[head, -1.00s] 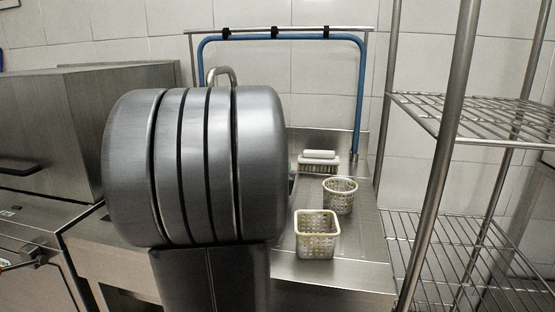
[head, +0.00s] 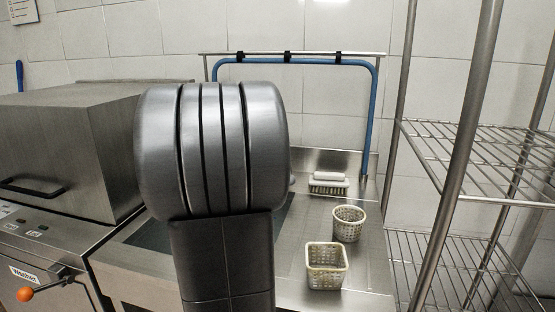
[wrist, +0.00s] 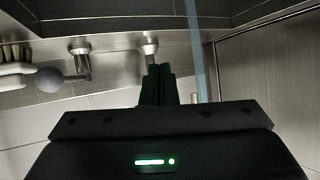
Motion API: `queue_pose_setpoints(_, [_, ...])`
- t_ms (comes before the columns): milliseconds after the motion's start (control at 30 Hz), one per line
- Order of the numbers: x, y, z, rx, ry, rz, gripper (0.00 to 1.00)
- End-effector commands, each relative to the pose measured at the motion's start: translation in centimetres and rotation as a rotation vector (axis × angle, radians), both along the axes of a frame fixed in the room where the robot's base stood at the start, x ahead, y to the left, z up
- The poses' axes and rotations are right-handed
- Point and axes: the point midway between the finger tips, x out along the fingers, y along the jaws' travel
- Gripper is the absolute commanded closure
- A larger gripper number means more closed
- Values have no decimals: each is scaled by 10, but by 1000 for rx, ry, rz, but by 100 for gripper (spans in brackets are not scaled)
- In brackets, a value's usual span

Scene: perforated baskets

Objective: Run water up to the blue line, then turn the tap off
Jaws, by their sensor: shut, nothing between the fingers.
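In the head view my own arm covers the middle of the sink area, hiding my gripper, the tap and most of the basin. In the wrist view my gripper (wrist: 158,70) is shut and empty. Beyond it are a metal fitting (wrist: 150,48) and, to its left, another fitting (wrist: 82,62) with a short rod and grey ball knob (wrist: 48,80). These look like tap parts. The fingers appear close to the nearer fitting; contact cannot be told. A pale blue see-through strip (wrist: 196,50) runs right of the fingers; I cannot tell whether it is water. No blue level line shows.
A round basket (head: 348,222), a square basket (head: 326,267) and a brush (head: 328,187) stand on the steel counter at right. A wire shelf (head: 470,165) stands farther right. A steel washer (head: 75,150) is at left. A blue pipe (head: 371,120) hangs from the back rail.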

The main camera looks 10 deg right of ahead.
Motion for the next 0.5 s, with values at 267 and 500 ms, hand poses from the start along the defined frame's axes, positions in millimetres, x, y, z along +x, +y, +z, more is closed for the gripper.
queue_pose_setpoints(267, [-11,7,41,-202,399,-12,100])
queue_pose_setpoints(500, [-26,-13,82,-389,595,-171,100])
